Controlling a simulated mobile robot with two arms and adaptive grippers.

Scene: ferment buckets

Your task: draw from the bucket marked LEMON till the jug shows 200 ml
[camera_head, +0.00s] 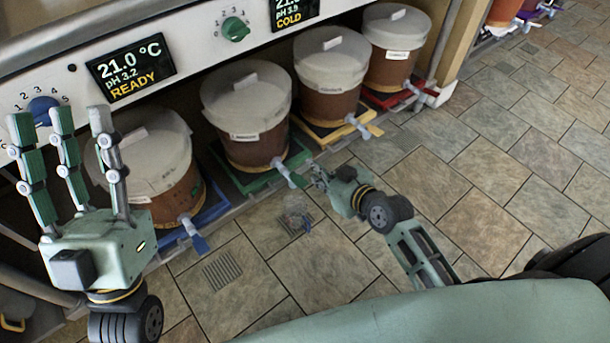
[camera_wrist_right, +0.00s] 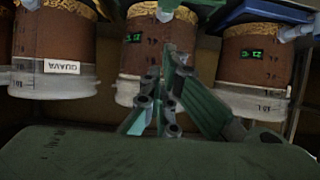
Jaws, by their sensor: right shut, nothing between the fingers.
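The bucket on the green tray (camera_head: 245,115) has a pale label too small to read; it also shows upside down in the right wrist view (camera_wrist_right: 143,45). I cannot tell which bucket is marked LEMON. Its tap (camera_head: 290,176) has a green handle and points out over the floor. A clear jug (camera_head: 297,212), hard to make out, stands on the floor below that tap; its level is unreadable. My right gripper (camera_head: 318,178) is shut and empty, close beside the tap handle; it shows in its wrist view (camera_wrist_right: 165,85). My left gripper (camera_head: 65,125) is open and empty, fingers up.
The blue-tray bucket (camera_head: 150,170) is at left, its display facing right. The yellow-tray bucket (camera_head: 330,75), labelled GUAVA in the wrist view (camera_wrist_right: 55,60), and the red-tray bucket (camera_head: 395,45) are further back. A panel (camera_head: 130,70) reads READY. Tiled floor (camera_head: 480,170) is clear at right.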

